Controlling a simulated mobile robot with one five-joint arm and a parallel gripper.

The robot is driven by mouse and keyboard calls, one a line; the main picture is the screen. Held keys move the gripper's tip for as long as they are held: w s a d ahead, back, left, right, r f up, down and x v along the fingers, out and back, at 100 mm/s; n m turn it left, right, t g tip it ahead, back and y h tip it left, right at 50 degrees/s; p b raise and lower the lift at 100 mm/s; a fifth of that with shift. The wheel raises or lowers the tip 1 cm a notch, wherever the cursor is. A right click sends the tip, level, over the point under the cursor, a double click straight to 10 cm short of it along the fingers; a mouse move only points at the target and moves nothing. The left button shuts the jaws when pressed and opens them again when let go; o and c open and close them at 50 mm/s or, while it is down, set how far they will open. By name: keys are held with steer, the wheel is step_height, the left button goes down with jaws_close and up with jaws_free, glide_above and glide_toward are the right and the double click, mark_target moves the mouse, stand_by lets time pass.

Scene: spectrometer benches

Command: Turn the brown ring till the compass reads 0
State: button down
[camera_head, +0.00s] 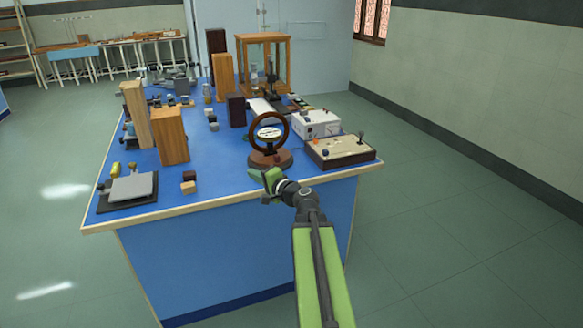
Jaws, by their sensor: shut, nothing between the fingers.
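A brown ring (285,125) stands upright on a round brown base near the right front of the blue bench. A pale compass dial (268,132) sits inside the ring; its reading is too small to make out. The base (284,157) rests on the bench top, partly hidden by my gripper. My gripper (268,176) is green and shut, with nothing held. It is at the bench's front edge, just in front of the base and below the ring. I cannot tell whether it touches the base.
A wooden-cased instrument (340,151) and a white meter box (316,124) stand close right of the ring. Small blocks (188,187) and a tall wooden block (171,135) stand to the left. Blue bench top (225,165) is clear left of the base.

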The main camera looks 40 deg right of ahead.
steer(key=w+a+f+n+g+y, duration=0.1)
steer(key=a+f+n+g+y, duration=0.3)
steer(key=a, duration=1.2)
steer(key=w+a+f+n+g+y, duration=0.15)
steer(key=a+f+n+g, duration=0.35)
steer(key=a, duration=1.1)
steer(key=s+a+f+n+g, duration=0.2)
steer(key=s+a+f+n, duration=0.2)
steer(key=s+a+f, duration=0.15)
steer(key=s+d+f+n+g+h, duration=0.1)
steer(key=s+d+f+g+h, duration=0.2)
steer(key=s, duration=0.2)
steer(key=s+d+f+n+g+h, duration=0.1)
steer(key=s+d+f+g+h, duration=0.1)
steer(key=s, duration=0.4)
steer(key=shift+d+f+n+g+h, duration=0.4)
steer(key=shift+d+f+h, duration=0.05)
steer(key=shift+f+h, duration=0.4)
